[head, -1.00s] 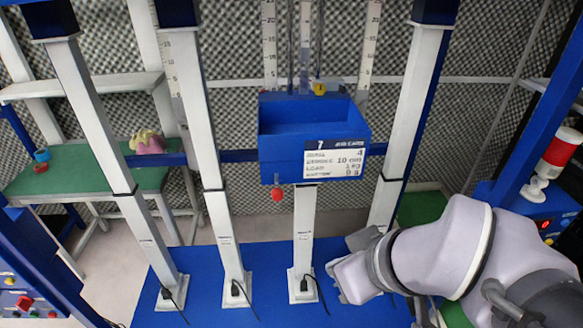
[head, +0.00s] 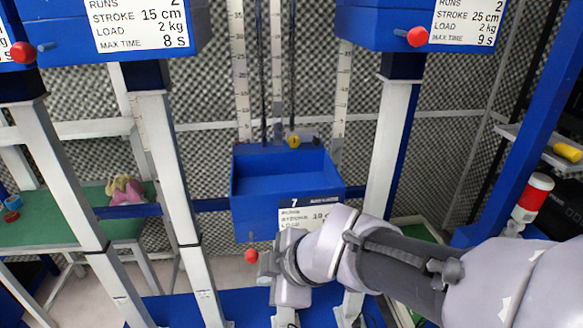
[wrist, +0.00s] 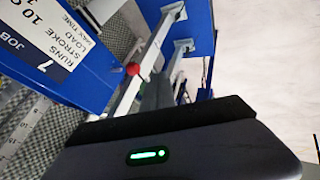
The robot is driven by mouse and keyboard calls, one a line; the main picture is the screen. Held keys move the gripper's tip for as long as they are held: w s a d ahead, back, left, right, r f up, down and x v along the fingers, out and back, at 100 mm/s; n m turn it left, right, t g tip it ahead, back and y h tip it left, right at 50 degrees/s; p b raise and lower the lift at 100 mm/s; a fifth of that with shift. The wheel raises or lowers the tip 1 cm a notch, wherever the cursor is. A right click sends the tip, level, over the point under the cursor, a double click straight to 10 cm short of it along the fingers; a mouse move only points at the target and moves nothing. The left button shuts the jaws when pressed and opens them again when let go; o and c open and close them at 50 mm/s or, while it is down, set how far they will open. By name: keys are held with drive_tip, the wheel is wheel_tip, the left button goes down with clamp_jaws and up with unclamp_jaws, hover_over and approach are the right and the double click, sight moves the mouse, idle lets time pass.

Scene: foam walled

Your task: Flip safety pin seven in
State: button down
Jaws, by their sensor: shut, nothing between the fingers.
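Bin seven (head: 270,215) is a blue open box on a white post, with a label marked 7 on its front. Safety pin seven is a red ball (head: 251,256) on a short grey stem below the box's front left part. The wrist view shows the red ball (wrist: 132,69) beyond my gripper, beside the white post. My gripper (head: 266,268) is shut and empty, close to the right of the ball in the head view; I cannot tell whether they touch. My arm hides part of the label and the post. The wrist view shows my gripper's dark body (wrist: 165,150); its fingertips are not clear.
Other blue bins (head: 265,10) with red-ball pins hang higher at the upper left and upper right. White posts (head: 165,180) stand to the left and right of bin seven. A red and white beacon (head: 530,195) is at right. A green table (head: 60,245) is at left.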

sight(254, 252)
drive_tip(key=w+a+f, duration=0.3)
drive_tip(key=w+f, duration=0.1)
drive_tip(key=w, duration=0.2)
drive_tip(key=shift+a+f, duration=0.4)
drive_tip(key=shift+w, duration=0.1)
drive_tip(key=w, duration=0.1)
drive_tip(key=w+b, duration=0.1)
drive_tip(key=w, duration=0.1)
drive_tip(key=shift+w+a, duration=0.2)
drive_tip(key=shift+a, duration=0.15)
drive_tip(key=shift+r, duration=0.1)
